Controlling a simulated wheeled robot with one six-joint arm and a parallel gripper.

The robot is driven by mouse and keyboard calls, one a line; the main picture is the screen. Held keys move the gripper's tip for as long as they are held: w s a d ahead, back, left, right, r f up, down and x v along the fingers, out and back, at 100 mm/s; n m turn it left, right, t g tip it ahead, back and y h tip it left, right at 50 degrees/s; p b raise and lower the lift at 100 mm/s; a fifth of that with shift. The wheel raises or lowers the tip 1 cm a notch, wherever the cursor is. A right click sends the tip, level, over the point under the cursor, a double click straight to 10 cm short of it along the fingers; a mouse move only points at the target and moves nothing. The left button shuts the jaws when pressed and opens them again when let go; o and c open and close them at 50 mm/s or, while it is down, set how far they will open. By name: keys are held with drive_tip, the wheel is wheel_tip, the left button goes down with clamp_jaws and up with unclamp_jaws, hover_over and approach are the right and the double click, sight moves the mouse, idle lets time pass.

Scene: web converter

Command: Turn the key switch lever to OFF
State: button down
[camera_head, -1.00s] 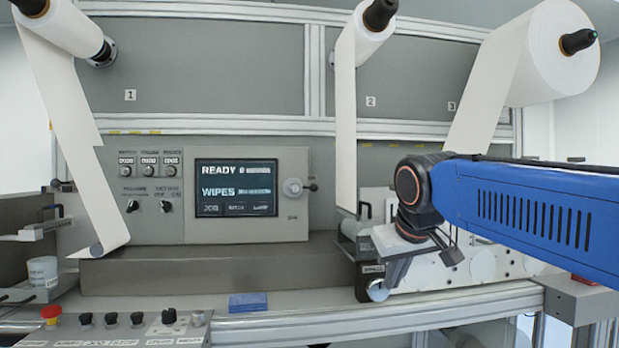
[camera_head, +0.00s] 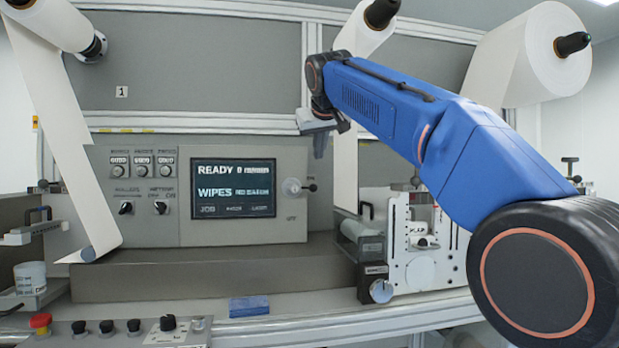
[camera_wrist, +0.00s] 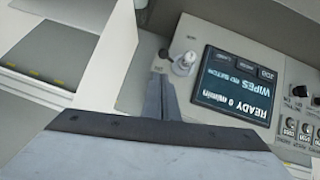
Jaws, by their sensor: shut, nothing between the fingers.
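The key switch (camera_head: 292,187) is a round silver disc on the grey control panel, right of the display. Its short lever points right and ends in a dark knob (camera_head: 312,187). A small label below the switch is too blurred to read surely. My gripper (camera_head: 320,152) is shut and empty, pointing down, above and slightly right of the switch and apart from it. In the wrist view, which is turned over, the switch (camera_wrist: 184,63) shows just beyond the tips of my shut gripper (camera_wrist: 161,78); any contact is not seen.
The lit display (camera_head: 234,187) reads READY and WIPES. A white web strip (camera_head: 345,140) hangs right of the switch. The small knobs (camera_head: 126,208) sit at the panel's left. A red button (camera_head: 40,321) is at the lower left. A blue block (camera_head: 249,306) lies on the front ledge.

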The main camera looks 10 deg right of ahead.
drive_tip(key=shift+w+a+r, duration=0.35)
drive_tip(key=shift+w+r, duration=0.15)
drive_tip(key=shift+w+a+r, duration=0.3)
drive_tip(key=shift+w+r, duration=0.2)
drive_tip(key=s+f+x, duration=0.1)
drive_tip(key=f+x, duration=0.1)
drive_tip(key=x, duration=1.1)
drive_tip(key=shift+s+d, duration=0.25)
drive_tip(key=shift+s, duration=0.05)
drive_tip(key=shift+d+f, duration=0.1)
